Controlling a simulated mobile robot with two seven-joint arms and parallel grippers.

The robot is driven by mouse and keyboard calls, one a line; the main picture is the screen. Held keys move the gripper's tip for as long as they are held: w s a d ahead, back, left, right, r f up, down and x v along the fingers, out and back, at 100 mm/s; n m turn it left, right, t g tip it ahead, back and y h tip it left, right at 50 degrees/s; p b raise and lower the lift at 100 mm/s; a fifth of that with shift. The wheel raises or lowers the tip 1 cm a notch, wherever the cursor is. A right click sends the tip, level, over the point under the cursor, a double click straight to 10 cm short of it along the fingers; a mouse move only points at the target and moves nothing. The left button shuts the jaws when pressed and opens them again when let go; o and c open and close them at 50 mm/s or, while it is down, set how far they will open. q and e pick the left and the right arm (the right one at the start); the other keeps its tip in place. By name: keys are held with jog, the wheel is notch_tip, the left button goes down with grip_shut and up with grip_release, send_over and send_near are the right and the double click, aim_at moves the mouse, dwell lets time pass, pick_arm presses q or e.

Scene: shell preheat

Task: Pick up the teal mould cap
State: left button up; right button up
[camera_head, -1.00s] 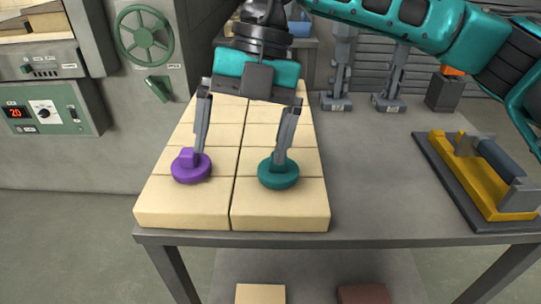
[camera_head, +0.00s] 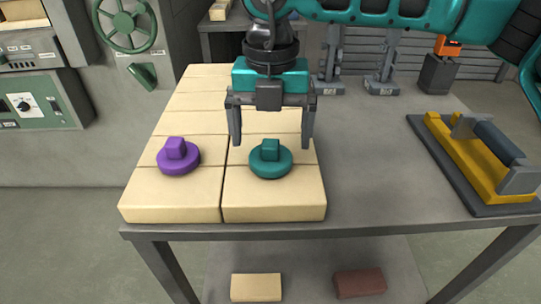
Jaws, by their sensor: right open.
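The teal mould cap (camera_head: 270,162) is a round disc with a square knob on top. It sits on the front right block of the pale brick slab (camera_head: 275,205). My right gripper (camera_head: 271,140) is open, pointing down, with its two fingers to the left and right of the cap's knob in the picture. Whether the fingers are behind, above or level with the knob is hard to tell. They do not appear to touch it. A purple cap (camera_head: 178,160) of the same shape sits on the front left block. My left gripper is not in view.
A yellow tool with a dark roller (camera_head: 485,160) lies on a dark plate at the right of the grey table (camera_head: 370,150). Two grey stands (camera_head: 383,75) and a small dark box (camera_head: 437,75) stand at the back. The table between slab and tool is clear.

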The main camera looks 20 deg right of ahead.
aim_at(270, 143)
notch_tip(270, 143, down, 4)
jog(key=shift+r, duration=0.15)
jog(key=c, duration=1)
jog(key=shift+r, duration=0.1)
jog(key=shift+c, duration=0.2)
